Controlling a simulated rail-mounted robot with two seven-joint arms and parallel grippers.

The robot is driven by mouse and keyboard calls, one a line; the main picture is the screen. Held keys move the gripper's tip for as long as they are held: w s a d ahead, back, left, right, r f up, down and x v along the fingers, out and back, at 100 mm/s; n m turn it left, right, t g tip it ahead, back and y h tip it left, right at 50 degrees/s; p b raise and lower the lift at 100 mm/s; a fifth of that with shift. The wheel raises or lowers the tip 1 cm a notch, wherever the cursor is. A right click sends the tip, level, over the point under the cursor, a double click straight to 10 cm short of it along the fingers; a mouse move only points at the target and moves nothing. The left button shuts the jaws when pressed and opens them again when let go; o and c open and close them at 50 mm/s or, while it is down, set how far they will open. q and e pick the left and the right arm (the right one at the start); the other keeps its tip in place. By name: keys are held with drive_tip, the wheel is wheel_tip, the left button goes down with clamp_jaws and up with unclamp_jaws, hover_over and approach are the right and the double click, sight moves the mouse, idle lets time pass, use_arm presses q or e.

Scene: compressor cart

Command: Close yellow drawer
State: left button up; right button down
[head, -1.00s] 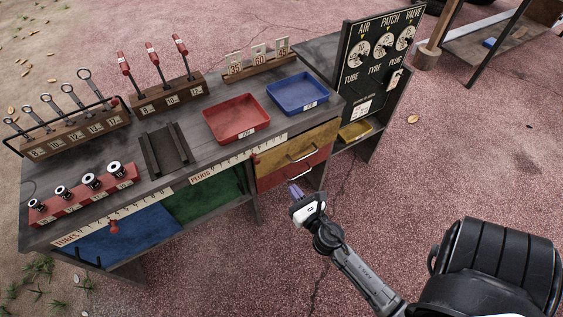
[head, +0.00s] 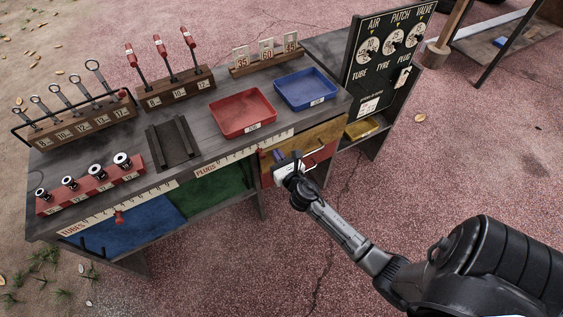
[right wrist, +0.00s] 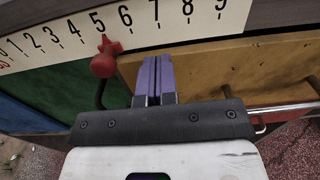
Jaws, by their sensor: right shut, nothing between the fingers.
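The yellow drawer (head: 318,137) is in the bench's right half, under the worktop edge and above a red drawer front (head: 322,157). How far it stands out is hard to tell. Its wooden front (right wrist: 225,70) fills the right of the right wrist view, with a silver bar handle (right wrist: 285,108) low on it. My right gripper (head: 278,155) is shut and empty in front of the drawer's left part, covering some of it. Its purple fingers (right wrist: 153,78) point at the front, left of the handle; contact is unclear. My left gripper is out of view.
A numbered scale strip (right wrist: 120,30) runs along the bench edge, with a red knob (right wrist: 104,62) close left of my fingers. Red (head: 243,112) and blue (head: 306,90) trays stand on top. Open floor lies in front.

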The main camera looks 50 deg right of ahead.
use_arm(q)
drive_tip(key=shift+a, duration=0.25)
use_arm(e)
drive_tip(key=shift+w, duration=0.15)
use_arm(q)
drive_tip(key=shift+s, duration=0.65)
use_arm(e)
drive_tip(key=shift+w+d+f, duration=0.35)
drive_tip(key=shift+w+f, duration=0.05)
drive_tip(key=shift+w, duration=0.15)
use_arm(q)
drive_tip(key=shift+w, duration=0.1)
